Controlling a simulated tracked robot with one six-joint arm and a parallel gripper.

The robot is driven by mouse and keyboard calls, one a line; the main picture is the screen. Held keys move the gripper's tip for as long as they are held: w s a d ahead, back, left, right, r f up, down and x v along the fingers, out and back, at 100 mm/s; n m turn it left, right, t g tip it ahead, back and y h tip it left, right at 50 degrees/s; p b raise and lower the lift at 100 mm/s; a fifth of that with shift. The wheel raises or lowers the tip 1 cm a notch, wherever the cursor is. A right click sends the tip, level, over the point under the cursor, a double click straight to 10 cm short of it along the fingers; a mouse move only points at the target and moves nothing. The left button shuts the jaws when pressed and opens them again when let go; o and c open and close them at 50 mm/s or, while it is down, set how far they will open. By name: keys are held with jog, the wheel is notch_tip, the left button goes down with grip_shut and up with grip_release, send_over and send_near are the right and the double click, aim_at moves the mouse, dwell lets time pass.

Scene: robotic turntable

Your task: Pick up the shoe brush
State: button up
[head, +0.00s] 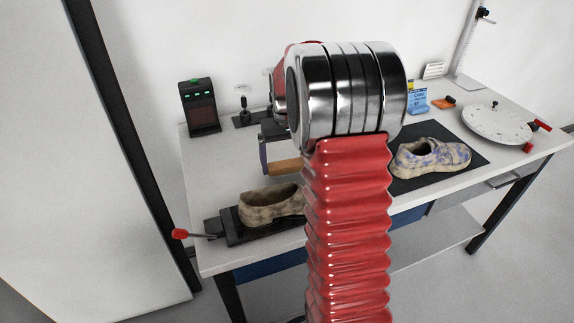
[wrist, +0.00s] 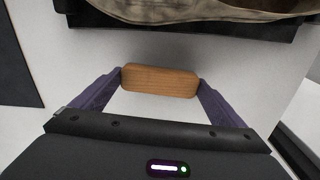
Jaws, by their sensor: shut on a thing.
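The shoe brush, a wooden block with rounded ends (wrist: 160,81), is between the two purple fingers of my gripper (wrist: 160,84) in the wrist view. The fingers touch its two ends and are shut on it. In the head view the brush (head: 284,166) shows as a brown bar beside a purple finger of my gripper (head: 266,158), behind the brown shoe. My red and chrome arm hides part of the gripper and the brush's right end there. Whether the brush touches the table is hard to tell.
A worn brown shoe (head: 268,206) sits on a black clamp stand (head: 236,236) at the front left. A patterned shoe (head: 430,158) lies on a dark mat (head: 470,150). A white turntable (head: 497,122) is at the right, a black device (head: 199,107) at the back left.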

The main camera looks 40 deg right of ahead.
aim_at(287, 163)
notch_tip(287, 163, up, 9)
dwell(0.4)
dwell(0.4)
